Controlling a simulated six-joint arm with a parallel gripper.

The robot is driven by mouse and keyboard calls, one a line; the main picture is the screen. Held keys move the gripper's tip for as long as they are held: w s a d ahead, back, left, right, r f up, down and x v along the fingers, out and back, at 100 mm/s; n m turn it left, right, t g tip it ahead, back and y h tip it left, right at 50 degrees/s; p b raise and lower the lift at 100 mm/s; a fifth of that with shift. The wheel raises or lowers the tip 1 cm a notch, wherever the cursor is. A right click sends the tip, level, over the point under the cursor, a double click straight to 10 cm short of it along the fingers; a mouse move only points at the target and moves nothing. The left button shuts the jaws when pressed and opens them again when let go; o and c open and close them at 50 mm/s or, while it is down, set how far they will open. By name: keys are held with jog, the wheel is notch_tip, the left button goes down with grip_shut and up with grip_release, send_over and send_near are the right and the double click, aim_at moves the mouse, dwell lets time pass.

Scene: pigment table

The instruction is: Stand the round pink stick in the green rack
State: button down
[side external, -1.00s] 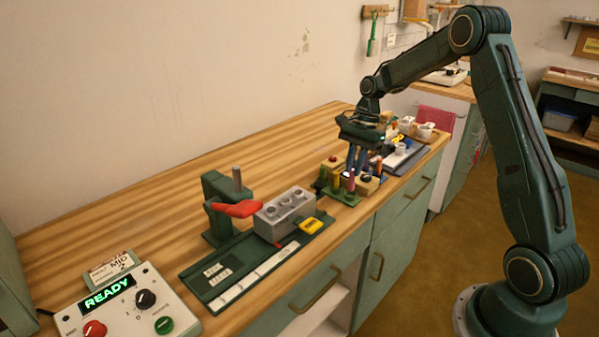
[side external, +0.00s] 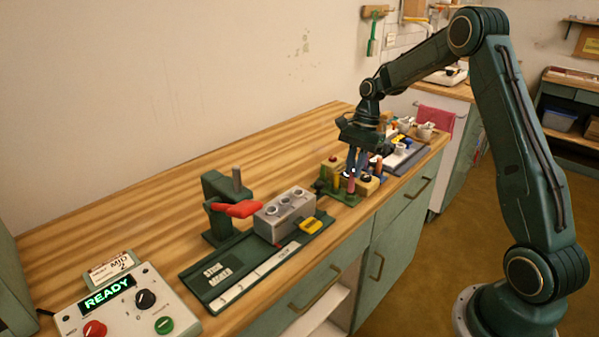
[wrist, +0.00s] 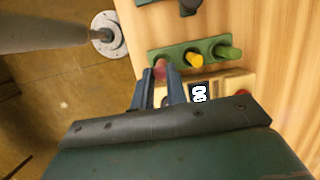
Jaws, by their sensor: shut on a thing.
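The pink stick (side external: 351,187) stands roughly upright at the near end of the green rack (side external: 345,199). My gripper (side external: 357,170) points down from above and is shut on its upper part. In the wrist view the pink stick (wrist: 160,72) shows between the two fingers of my gripper (wrist: 160,76), over the left end of the green rack (wrist: 178,54). Whether its foot is fully down in the hole is hidden. A yellow stick (wrist: 194,60) and a green stick (wrist: 228,52) stand in the other places of the rack.
A light wooden block with a display (wrist: 199,92) and a red knob sits close beside the rack. A grey block with holes (side external: 284,214) and a red-handled press (side external: 236,209) stand to the left. A tray (side external: 405,157) with items lies behind. The bench's left back is clear.

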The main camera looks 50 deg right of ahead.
jog(key=shift+f, duration=0.7)
dwell(0.5)
dwell(0.5)
jog(key=c, duration=1.3)
grip_release()
jog(key=shift+r, duration=0.1)
jog(key=shift+r, duration=3.9)
